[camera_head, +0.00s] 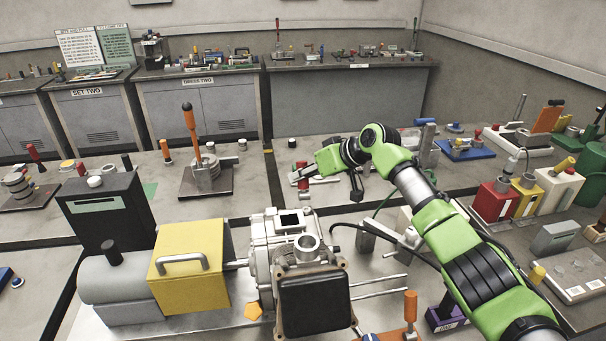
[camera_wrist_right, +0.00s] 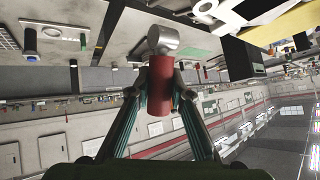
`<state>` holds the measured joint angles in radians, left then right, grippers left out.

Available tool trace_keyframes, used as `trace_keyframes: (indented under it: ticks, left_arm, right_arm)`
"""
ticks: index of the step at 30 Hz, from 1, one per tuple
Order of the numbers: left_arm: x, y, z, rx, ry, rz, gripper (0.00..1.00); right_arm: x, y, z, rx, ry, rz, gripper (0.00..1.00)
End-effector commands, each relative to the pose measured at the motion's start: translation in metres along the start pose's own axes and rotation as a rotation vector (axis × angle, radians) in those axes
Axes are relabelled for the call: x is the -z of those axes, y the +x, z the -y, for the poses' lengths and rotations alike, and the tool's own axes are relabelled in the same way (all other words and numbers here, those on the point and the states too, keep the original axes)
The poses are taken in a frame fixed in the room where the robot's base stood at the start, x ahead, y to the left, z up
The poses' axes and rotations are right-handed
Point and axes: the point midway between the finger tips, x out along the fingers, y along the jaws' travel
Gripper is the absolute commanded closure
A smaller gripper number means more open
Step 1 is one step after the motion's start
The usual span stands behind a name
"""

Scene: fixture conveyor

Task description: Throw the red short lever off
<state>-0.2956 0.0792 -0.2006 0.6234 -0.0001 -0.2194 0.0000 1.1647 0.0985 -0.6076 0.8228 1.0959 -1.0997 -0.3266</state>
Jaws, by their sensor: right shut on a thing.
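The red short lever (camera_wrist_right: 158,112) is a red cylinder with a grey metal part at its end in the right wrist view. My right gripper (camera_wrist_right: 158,85) has a finger on each side of it and is shut on it. In the head view my right gripper (camera_head: 303,172) is at the middle of the bench, beyond the grey gearbox-like unit. Only a small bit of the red lever (camera_head: 302,184) shows there, and the gripper hides much of it. My left gripper is not in view.
The grey housing with a black box (camera_head: 316,303) and a yellow box (camera_head: 190,270) stand in front. An orange-handled lever (camera_head: 190,122) stands to the left. Red and yellow containers (camera_head: 495,200) stand to the right. A black cable runs below my right arm.

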Motion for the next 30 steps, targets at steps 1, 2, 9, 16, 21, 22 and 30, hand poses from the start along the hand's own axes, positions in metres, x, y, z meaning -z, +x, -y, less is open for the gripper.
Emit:
trace_keyframes:
  ticks: [1,2,9,16,21,22,30]
  left_arm:
    - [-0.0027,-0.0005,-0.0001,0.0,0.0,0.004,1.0]
    - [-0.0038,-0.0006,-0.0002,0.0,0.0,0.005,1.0]
    - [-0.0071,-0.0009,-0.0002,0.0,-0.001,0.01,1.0]
    - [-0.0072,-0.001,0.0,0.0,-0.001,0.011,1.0]
    - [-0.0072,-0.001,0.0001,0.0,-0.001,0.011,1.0]
    - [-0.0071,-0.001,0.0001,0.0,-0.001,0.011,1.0]
    - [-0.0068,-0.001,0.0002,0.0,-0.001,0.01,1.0]
  right_arm:
    - [0.0005,0.0006,0.0,0.003,0.008,0.011,1.0]
    - [0.0003,0.001,-0.0003,0.004,0.012,0.016,1.0]
    - [0.0,0.0023,-0.0014,0.009,0.024,0.038,1.0]
    - [-0.0006,0.0025,-0.0019,0.009,0.025,0.041,1.0]
    - [-0.0007,0.0026,-0.0019,0.009,0.025,0.041,0.78]
    - [-0.0006,0.0025,-0.0019,0.009,0.025,0.041,0.7]
    - [-0.0001,0.0023,-0.002,0.008,0.024,0.039,0.63]
